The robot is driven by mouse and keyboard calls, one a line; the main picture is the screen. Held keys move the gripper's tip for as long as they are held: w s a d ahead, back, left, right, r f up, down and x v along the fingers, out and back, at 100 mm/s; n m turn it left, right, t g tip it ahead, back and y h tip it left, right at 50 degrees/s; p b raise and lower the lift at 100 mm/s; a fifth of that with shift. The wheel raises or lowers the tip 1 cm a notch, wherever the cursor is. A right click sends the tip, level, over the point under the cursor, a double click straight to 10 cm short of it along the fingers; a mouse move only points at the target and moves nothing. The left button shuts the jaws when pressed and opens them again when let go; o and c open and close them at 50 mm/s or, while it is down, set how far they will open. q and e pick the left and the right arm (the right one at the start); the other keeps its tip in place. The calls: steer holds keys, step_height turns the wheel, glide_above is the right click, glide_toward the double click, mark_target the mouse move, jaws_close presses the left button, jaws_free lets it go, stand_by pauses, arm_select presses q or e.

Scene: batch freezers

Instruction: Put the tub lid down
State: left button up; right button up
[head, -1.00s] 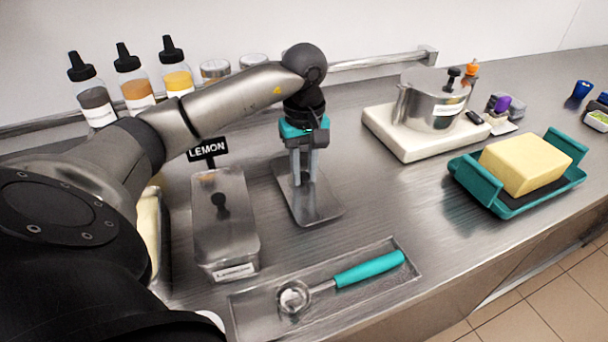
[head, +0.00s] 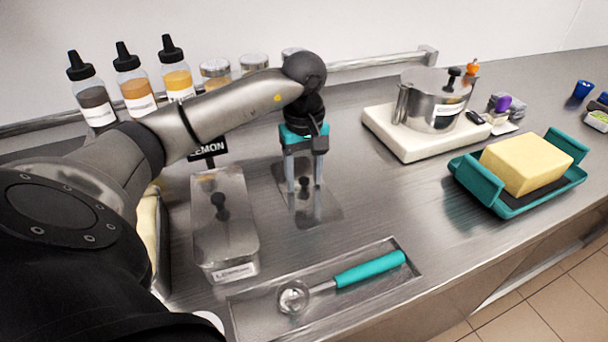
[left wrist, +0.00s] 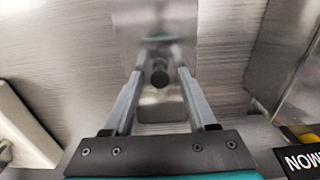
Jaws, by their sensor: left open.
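The tub lid (head: 325,212) is a flat metal plate lying on the steel counter, right of the LEMON tub. Its dark knob (left wrist: 160,76) shows between my fingers in the left wrist view. My left gripper (head: 304,189) is open above the lid, pointing down, its fingers on either side of the knob with gaps. In the wrist view the gripper (left wrist: 160,74) holds nothing. The clear-looking LEMON tub (head: 228,245) stands left of the lid; a dark knob-like shape shows on it. My right gripper is not in view.
A scoop with a teal handle (head: 370,268) lies in a shallow tray (head: 405,282) in front. A pot (head: 432,103) stands on a white scale (head: 392,140) behind right. A teal dish (head: 478,188) holds a yellow block. Bottles (head: 133,88) line the back.

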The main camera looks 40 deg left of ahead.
mark_target(305, 179)
arm_select(q)
steer(key=shift+r, duration=0.2)
step_height(305, 179, up, 12)
steer(key=p, duration=0.2)
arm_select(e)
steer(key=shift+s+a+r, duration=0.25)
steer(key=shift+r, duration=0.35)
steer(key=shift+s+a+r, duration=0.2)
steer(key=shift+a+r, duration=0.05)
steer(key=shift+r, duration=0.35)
arm_select(q)
steer(key=shift+f, duration=0.1)
